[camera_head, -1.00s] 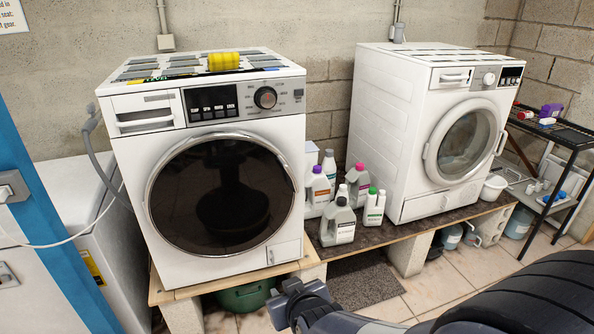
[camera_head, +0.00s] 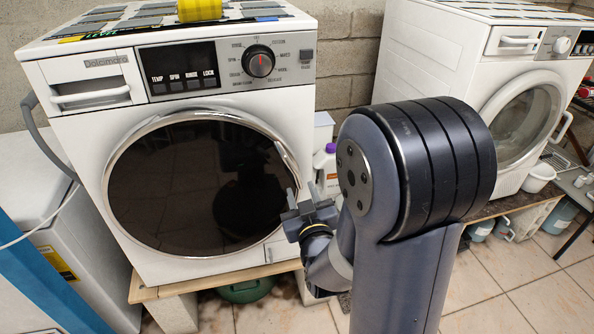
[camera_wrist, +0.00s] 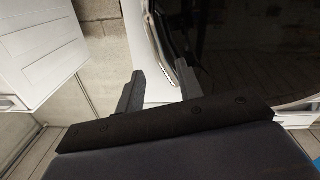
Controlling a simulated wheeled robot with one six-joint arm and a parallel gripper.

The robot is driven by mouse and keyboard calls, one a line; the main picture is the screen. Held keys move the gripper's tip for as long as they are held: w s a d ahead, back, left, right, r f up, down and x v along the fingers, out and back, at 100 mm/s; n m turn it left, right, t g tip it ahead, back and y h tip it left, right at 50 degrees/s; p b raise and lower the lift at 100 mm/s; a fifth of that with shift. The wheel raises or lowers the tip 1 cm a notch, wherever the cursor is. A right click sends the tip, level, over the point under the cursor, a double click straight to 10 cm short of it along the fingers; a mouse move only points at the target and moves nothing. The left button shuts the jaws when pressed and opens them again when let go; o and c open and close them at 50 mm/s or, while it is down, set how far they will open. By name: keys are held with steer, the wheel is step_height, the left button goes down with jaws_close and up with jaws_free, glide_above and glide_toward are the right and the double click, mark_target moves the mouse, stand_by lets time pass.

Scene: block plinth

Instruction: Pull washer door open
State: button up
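The washer (camera_head: 75,150) is the white machine at left, with a knob and small displays on its panel. Its round dark door (camera_head: 180,190) with a chrome rim is shut; it also shows as a dark area in the wrist view (camera_wrist: 250,50). My gripper (camera_head: 299,193) is in front of the washer at the right edge of the door rim. In the wrist view, my gripper (camera_wrist: 160,72) has its two fingers apart with nothing clamped between them. The right finger is close to the chrome rim (camera_wrist: 186,45); I cannot tell whether they touch.
A second white machine (camera_head: 415,60) with a round door stands at right. A purple-capped bottle (camera_head: 325,172) shows between the machines, partly behind my arm. The washer stands on a wooden board (camera_head: 145,292) on blocks. A yellow roll (camera_head: 200,9) lies on top. Tiled floor is open in front.

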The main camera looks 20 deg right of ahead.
mark_target(296, 176)
steer(key=w, duration=0.5)
steer(key=w+p, duration=0.1)
steer(key=w, duration=0.1)
steer(key=shift+w+d, duration=0.25)
jaws_close()
